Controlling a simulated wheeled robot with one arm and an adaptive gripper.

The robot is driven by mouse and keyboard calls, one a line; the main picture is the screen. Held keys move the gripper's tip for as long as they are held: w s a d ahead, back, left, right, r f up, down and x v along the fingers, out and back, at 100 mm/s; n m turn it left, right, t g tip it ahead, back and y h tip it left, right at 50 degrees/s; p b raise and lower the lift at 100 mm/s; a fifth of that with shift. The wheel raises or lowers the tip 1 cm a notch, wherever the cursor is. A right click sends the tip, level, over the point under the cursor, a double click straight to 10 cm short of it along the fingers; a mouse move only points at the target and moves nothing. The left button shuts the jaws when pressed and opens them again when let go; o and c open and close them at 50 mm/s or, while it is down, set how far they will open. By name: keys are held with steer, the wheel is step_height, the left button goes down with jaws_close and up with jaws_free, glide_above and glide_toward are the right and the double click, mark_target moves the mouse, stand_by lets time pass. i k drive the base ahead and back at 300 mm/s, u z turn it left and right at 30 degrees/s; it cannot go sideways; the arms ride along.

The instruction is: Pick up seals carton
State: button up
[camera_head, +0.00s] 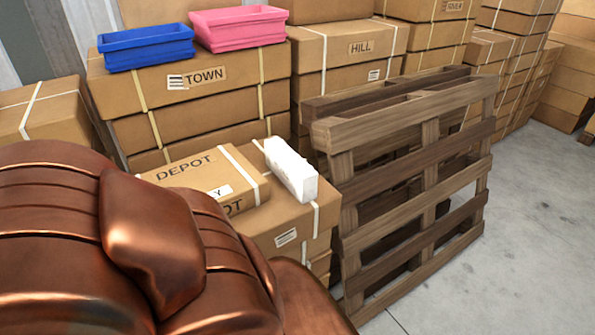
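No lettering that reads "seals" shows on any carton. A small white carton (291,169) lies on top of a brown strapped box (284,226) near the middle, at the right end of a flatter brown box marked DEPOT (200,178). No writing is legible on the white carton, so I cannot tell whether it is the seals carton. My gripper is not in view. A large copper-coloured form fills the lower left, close to the camera, and hides what is behind it; I cannot tell whether it is part of my arm.
A wooden pallet (430,183) stands upright just right of the white carton. A blue bin (146,47) and a pink bin (239,28) sit on the TOWN boxes (222,92) behind. HILL boxes (345,48) stand beside them. Bare floor (530,230) is at the right.

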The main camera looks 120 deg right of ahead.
mark_target(300, 177)
steer(key=z, duration=2.35)
steer(key=k, duration=0.35)
steer(key=z, duration=1)
